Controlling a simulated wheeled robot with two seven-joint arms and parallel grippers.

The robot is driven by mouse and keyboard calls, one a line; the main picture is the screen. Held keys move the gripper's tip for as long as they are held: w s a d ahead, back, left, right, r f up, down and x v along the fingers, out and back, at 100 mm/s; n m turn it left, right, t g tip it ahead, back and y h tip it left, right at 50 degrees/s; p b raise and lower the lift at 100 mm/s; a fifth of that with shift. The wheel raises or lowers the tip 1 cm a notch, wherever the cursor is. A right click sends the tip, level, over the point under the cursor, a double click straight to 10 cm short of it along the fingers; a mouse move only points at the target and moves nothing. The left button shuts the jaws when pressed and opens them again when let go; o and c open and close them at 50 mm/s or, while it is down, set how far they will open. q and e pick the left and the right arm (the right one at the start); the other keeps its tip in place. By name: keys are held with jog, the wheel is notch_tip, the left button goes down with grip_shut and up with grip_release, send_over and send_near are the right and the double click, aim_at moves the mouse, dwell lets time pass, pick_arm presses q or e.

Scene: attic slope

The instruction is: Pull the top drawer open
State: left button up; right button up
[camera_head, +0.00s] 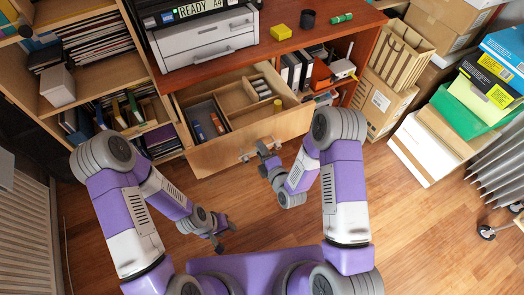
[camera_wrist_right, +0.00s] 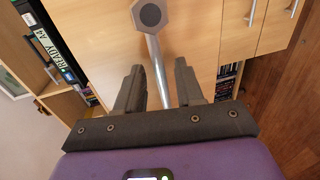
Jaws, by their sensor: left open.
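The wooden top drawer (camera_head: 250,140) stands pulled out below the desk top, its inside showing. It holds dividers, a dark tray with a blue and an orange item, and several pale rolls. My right gripper (camera_head: 266,151) is at the drawer's front face. In the right wrist view its two fingers (camera_wrist_right: 159,85) stand apart on either side of a metal bar handle (camera_wrist_right: 158,70), with gaps visible. A grey hexagonal piece (camera_wrist_right: 150,15) is at the bar's far end. My left gripper (camera_head: 225,234) is open and empty over the floor, away from the drawer.
A printer (camera_head: 205,40), a yellow block (camera_head: 281,32), a dark cup (camera_head: 308,18) and a green roll (camera_head: 342,18) stand on the desk. Shelves (camera_head: 105,75) are at left. Cardboard boxes (camera_head: 385,100) and a white box (camera_head: 420,150) stand at right. The wooden floor in front is clear.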

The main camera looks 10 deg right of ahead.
jog(key=p+v, duration=0.1)
jog(key=v, duration=0.6)
jog(key=shift+s, duration=0.25)
jog(key=shift+d, duration=0.1)
jog(key=s+d+f+m+g+h+p, duration=0.25)
jog(key=s+f+m+g, duration=0.35)
jog(key=m, duration=0.6)
jog(key=s+a+f+m+g+y+p, duration=0.1)
jog(key=s+f+m+g+p, duration=0.1)
jog(key=s+m+g, duration=0.6)
jog(key=s+m, duration=0.1)
jog(key=m, duration=0.3)
jog(key=shift+s+f+m, duration=0.2)
jog(key=shift+s+m, duration=0.2)
